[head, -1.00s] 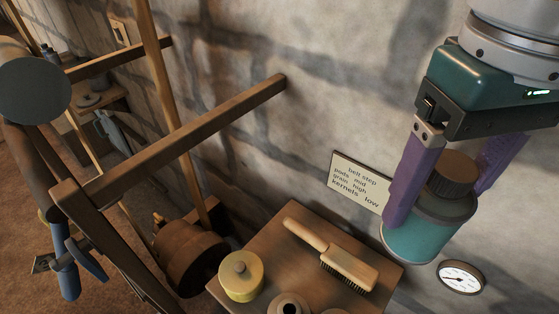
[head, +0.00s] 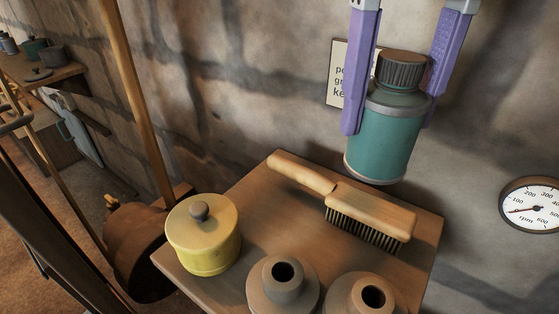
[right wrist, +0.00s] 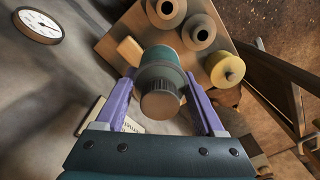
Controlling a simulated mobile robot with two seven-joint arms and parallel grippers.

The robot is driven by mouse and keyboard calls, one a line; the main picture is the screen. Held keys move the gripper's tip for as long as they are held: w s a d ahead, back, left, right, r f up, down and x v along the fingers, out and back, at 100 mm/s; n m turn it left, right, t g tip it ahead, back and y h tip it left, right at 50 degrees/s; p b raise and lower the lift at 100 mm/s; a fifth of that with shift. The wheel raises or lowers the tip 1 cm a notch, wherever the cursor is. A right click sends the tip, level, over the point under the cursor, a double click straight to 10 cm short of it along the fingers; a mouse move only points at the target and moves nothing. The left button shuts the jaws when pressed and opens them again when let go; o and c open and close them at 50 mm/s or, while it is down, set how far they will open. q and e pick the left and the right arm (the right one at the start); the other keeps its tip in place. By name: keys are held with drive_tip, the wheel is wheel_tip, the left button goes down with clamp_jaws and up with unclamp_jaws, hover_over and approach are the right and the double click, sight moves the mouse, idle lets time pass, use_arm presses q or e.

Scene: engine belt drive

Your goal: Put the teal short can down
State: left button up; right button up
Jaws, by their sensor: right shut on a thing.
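The teal short can (head: 381,142) has a dark ribbed cap and grey bands. My right gripper (head: 393,118) is shut on it, one purple finger on each side. The can hangs nearly upright, slightly tilted, in front of the wall and appears above the back of the small wooden table (head: 240,281). In the right wrist view the can (right wrist: 164,71) sits between the fingers of the gripper (right wrist: 163,88), cap toward the camera, with the table beyond. Whether its base touches anything is not shown. My left gripper is not in view.
The table holds a wooden brush (head: 371,215), a yellow lidded pot (head: 204,236) and two grey-brown necked pieces (head: 283,287) at the front. An rpm gauge (head: 537,207) is on the wall at right. A sign (head: 346,80) is partly hidden behind the gripper.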

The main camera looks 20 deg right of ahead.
drive_tip(key=shift+f+b, duration=0.85)
drive_tip(key=shift+f, duration=7.9)
drive_tip(key=shift+f, duration=0.1)
drive_tip(key=o, duration=1.4)
drive_tip(key=shift+o, duration=0.2)
